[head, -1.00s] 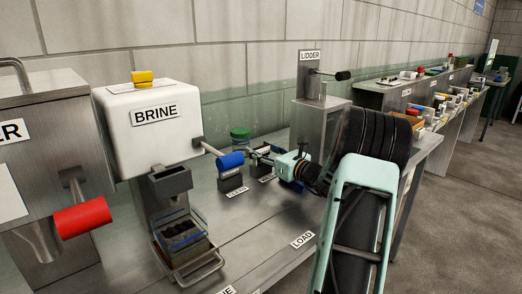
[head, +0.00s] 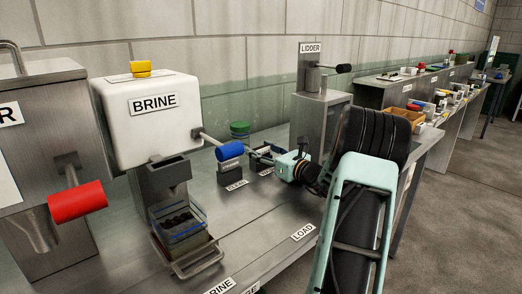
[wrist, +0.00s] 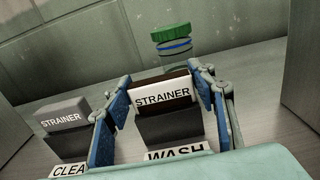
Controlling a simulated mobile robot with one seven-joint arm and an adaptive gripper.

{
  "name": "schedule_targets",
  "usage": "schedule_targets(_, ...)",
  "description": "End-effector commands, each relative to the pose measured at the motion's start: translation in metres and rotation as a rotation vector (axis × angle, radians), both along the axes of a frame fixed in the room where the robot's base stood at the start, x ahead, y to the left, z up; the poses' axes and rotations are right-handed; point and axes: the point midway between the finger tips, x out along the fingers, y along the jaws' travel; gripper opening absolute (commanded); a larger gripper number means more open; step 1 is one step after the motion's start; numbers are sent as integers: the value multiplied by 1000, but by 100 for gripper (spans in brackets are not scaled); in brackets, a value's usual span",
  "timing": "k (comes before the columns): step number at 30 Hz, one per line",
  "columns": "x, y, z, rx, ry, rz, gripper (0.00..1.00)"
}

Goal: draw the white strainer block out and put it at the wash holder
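The white strainer block (wrist: 165,95) has a white front marked STRAINER and a brown top.
A grey strainer block (wrist: 62,115) stands at the CLEAN holder, left of the wash holder. A green-lidded jar (wrist: 175,45) is behind. The brine machine (head: 150,120) has a blue handle (head: 230,150) reaching toward my gripper. The lidder (head: 318,115) stands to the right.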

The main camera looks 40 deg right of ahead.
Motion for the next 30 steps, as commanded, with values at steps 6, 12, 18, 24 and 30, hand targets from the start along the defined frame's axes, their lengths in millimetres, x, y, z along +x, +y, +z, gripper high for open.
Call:
schedule_targets(6, 0, 0, 1, 0, 0, 0, 70)
schedule_targets(12, 0, 0, 1, -1, 0, 0, 70)
schedule_targets(18, 0, 0, 22, -5, -1, 0, 70)
schedule_targets(24, 0, 0, 63, -6, -2, 0, 70)
schedule_targets(30, 0, 0, 92, -4, -1, 1, 70)
